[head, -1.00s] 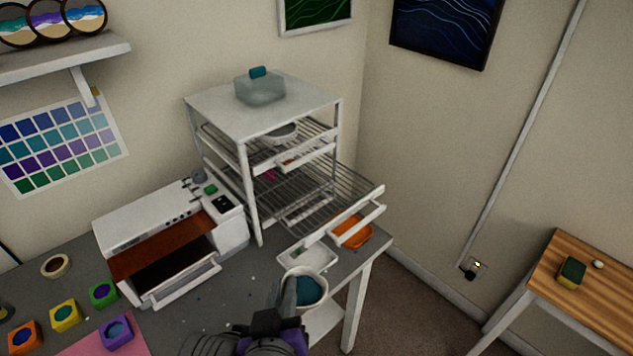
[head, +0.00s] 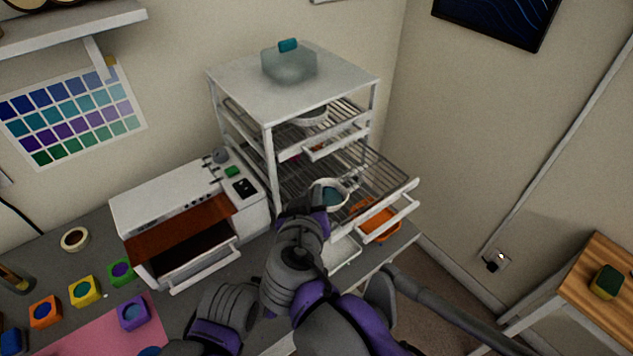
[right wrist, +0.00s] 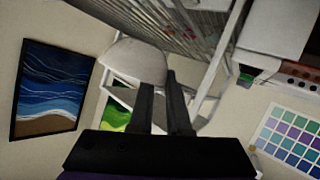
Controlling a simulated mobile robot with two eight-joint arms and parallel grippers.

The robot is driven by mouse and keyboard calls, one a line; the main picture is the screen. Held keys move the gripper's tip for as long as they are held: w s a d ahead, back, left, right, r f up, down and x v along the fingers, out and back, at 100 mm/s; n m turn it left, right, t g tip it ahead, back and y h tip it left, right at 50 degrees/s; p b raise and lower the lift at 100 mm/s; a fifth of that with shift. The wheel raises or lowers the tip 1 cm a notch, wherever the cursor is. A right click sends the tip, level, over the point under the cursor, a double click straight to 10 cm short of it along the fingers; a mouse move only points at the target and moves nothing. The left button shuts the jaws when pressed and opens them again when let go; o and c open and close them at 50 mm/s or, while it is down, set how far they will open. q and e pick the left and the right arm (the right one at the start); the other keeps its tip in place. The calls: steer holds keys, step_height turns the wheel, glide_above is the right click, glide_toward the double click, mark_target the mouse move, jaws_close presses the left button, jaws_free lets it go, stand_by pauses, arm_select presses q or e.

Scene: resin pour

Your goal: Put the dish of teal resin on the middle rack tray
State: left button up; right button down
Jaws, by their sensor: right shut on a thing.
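The dish of teal resin (head: 331,195) is a white round bowl with teal inside. My right gripper (head: 304,207) is shut on its near left rim. In the right wrist view the dish (right wrist: 135,61) shows its pale side at the fingertips (right wrist: 160,85). The middle rack tray (head: 385,178) is a wire shelf, pulled out to the front right. In the head view the dish overlaps the front part of this tray; I cannot tell whether they touch. My right wrist hides part of the rack's near side. My left gripper is not clearly in view.
The white rack (head: 290,85) has a glass container (head: 288,65) on top and another dish (head: 310,117) on its upper tray. An orange bowl (head: 376,222) and a white tray (head: 343,252) are lower down. A white machine (head: 165,200) with its front open stands left.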

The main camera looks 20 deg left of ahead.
steer(key=w, duration=0.5)
steer(key=shift+w+a, duration=0.35)
steer(key=shift+a, duration=0.05)
steer(key=shift+f, duration=1.75)
steer(key=c, duration=0.8)
jaws_free()
steer(key=shift+c, duration=0.2)
steer(key=v, duration=1.2)
steer(key=shift+a, duration=0.1)
